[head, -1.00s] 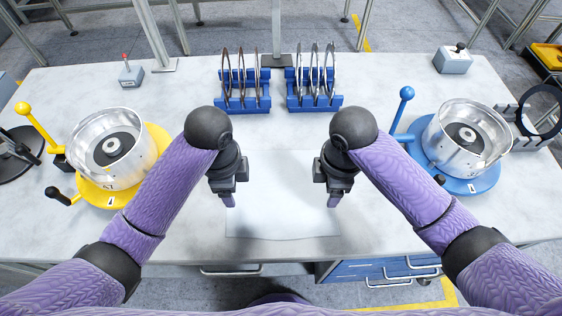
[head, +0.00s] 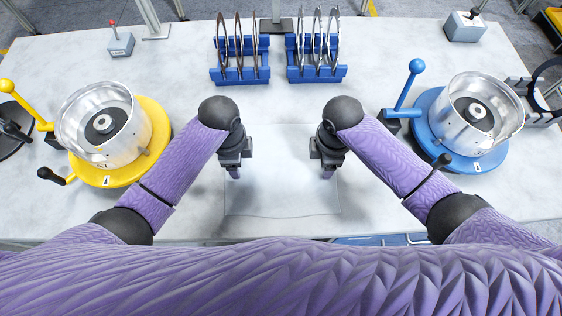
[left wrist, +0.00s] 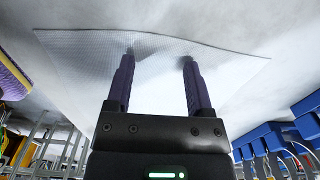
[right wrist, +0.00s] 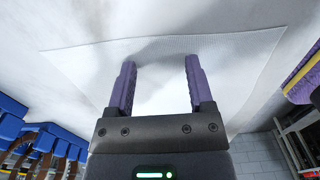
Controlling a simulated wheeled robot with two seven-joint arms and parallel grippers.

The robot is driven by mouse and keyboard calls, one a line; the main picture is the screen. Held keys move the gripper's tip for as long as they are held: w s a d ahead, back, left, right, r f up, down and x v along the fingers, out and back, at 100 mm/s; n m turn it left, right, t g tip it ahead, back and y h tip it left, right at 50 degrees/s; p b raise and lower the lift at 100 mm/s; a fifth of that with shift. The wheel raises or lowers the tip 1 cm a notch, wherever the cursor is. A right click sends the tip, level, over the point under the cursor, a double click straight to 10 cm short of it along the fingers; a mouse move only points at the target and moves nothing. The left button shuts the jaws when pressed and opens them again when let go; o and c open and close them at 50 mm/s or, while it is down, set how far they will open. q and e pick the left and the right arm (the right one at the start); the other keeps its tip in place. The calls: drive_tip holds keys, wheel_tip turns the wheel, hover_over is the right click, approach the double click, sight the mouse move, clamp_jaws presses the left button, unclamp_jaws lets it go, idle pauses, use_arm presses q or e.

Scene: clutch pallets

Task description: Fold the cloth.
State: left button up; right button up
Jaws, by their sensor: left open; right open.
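The white cloth (head: 282,190) lies flat on the white table between my two arms, near the front edge. It is nearly the same colour as the table. My left gripper (head: 235,174) is over its left side and my right gripper (head: 327,174) is over its right side. The left wrist view shows the left gripper (left wrist: 160,62) open with the cloth (left wrist: 150,95) behind its fingers. The right wrist view shows the right gripper (right wrist: 160,68) open with the cloth (right wrist: 235,70) behind its fingers. Neither holds anything. Whether the fingertips touch the cloth I cannot tell.
A silver bowl on a yellow base (head: 150,160) stands left, and one on a blue base (head: 435,140) stands right, both with lever handles. Two blue racks (head: 240,75) (head: 317,74) with upright discs stand behind. The table between the racks and cloth is clear.

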use_arm(q)
drive_tip(key=shift+f, duration=0.2)
use_arm(e)
drive_tip(key=shift+f, duration=0.2)
use_arm(q)
drive_tip(key=shift+r, duration=0.1)
drive_tip(key=shift+c, duration=0.7)
use_arm(e)
drive_tip(key=shift+c, duration=0.7)
use_arm(q)
clamp_jaws()
use_arm(e)
clamp_jaws()
